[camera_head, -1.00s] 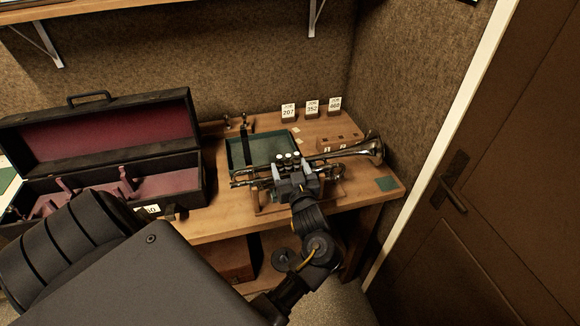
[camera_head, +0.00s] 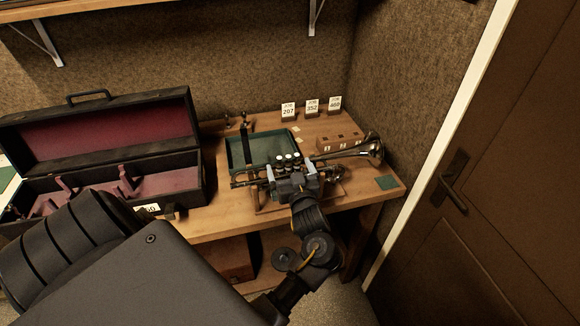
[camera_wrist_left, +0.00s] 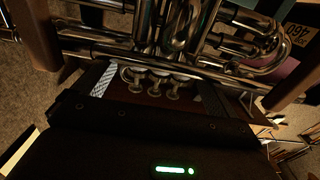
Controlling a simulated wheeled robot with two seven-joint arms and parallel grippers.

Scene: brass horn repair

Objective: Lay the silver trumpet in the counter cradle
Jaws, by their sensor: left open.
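The silver trumpet (camera_head: 366,152) lies across the counter at the bench's right part, bell to the right; its tubing also shows in the left wrist view (camera_wrist_left: 95,42). My left gripper (camera_head: 291,171) is open at the valve section, one finger on each side of the valves; its fingers also show in the left wrist view (camera_wrist_left: 157,90). The wooden cradle (camera_head: 262,208) is under the trumpet and mostly hidden by it and my gripper. In the left wrist view, a cradle upright (camera_wrist_left: 34,32) stands against the tubing, and the trumpet appears to rest there. My right gripper is out of view.
An open black case (camera_head: 100,159) with a dark red lining stands at left. A green tray (camera_head: 236,150) lies behind the trumpet. Numbered job cards (camera_head: 312,107) and a wooden block (camera_head: 338,138) stand at the back. A green square (camera_head: 387,183) lies at the right edge.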

